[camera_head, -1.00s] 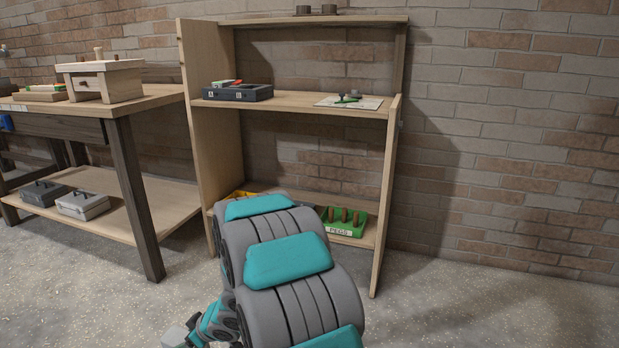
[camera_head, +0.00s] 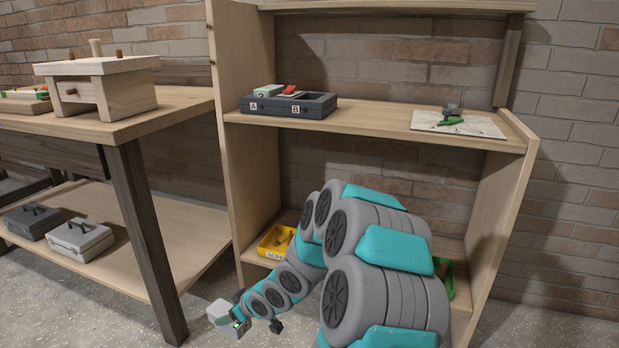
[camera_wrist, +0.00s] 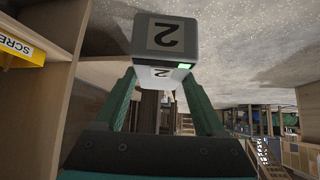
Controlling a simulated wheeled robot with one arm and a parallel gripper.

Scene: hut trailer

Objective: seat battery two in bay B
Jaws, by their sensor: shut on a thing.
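Battery two (camera_wrist: 166,38), a grey block with a "2" label and a green patch, is held between the teal fingers of my gripper (camera_wrist: 158,85) in the wrist view. In the head view my gripper (camera_head: 238,322) and the pale battery (camera_head: 221,310) are low, left of and below the shelf unit's front. The dark bay holder (camera_head: 326,108) lies on the middle shelf, labelled A on the left and B on the right. A pale block with green (camera_head: 264,91) shows at bay A. A red part (camera_head: 291,90) shows near the middle; the floor of bay B is hard to see.
The middle shelf (camera_head: 378,121) also bears a white sheet (camera_head: 480,125) with a green item. A yellow bin (camera_head: 270,252) sits on the lower shelf. A workbench (camera_head: 170,113) stands at left, with its leg near my gripper. The middle shelf is clear between holder and sheet.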

